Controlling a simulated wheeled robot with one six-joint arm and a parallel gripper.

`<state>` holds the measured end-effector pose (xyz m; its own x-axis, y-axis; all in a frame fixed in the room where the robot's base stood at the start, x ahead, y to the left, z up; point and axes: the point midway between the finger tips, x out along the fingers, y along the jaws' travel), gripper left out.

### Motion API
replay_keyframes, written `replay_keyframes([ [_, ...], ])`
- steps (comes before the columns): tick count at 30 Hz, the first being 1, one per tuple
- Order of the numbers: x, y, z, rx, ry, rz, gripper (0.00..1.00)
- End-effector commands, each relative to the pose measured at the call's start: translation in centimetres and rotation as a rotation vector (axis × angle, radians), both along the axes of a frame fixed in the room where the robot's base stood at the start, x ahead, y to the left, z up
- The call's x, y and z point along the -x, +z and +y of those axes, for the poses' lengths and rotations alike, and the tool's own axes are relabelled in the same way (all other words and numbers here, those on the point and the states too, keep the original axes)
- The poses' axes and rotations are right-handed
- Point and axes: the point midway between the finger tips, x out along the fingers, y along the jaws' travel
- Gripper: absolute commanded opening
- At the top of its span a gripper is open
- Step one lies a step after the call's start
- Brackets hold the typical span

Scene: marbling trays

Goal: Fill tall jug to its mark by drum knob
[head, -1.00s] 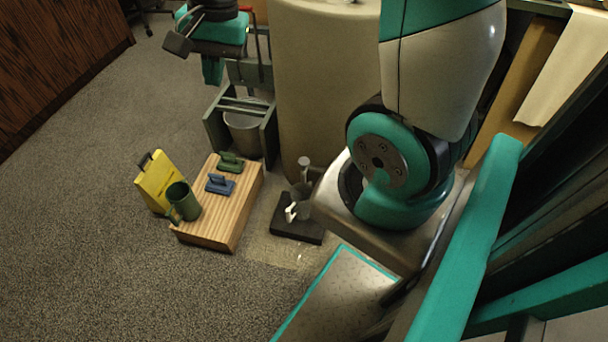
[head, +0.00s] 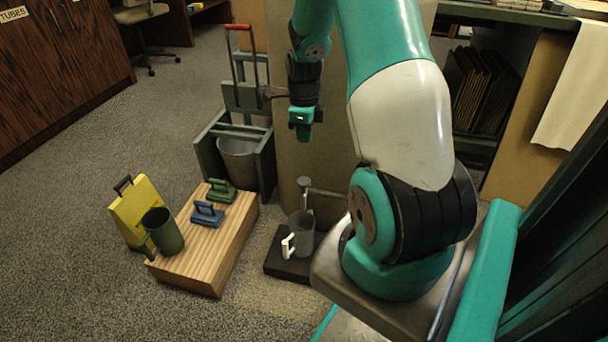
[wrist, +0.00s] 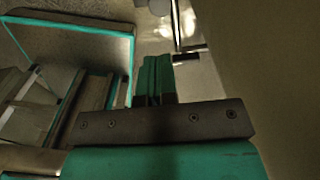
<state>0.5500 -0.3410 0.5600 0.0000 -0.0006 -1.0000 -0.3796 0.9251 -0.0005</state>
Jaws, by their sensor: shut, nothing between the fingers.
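A grey jug (head: 301,236) with a white handle stands upright on a black base at the foot of the large beige drum (head: 316,160). A tap with a round grey knob (head: 304,183) and a side pipe is just above the jug. A green mug-like jug (head: 163,232) stands on the wooden box. I cannot see a fill mark or a liquid level. My gripper (head: 304,134) is in front of the drum, above the tap and apart from it. Its fingers show shut and empty in the wrist view (wrist: 156,62).
The wooden box (head: 232,245) also carries a blue and a green handled block. A yellow board (head: 130,212) stands left of it. A metal bucket (head: 238,158) sits in a green-grey frame behind. Speckled floor is open at left.

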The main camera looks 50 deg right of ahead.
Motion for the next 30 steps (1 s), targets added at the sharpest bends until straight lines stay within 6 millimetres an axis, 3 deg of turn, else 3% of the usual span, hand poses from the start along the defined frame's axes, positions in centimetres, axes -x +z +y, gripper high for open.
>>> replay_keyframes([
  [5,0.0,-1.5,0.1,-0.002,0.002,0.002,0.0],
  [21,0.0,-12.2,0.1,-0.001,0.003,0.002,0.0],
  [30,0.0,-14.0,0.1,-0.001,0.003,0.0,0.0],
])
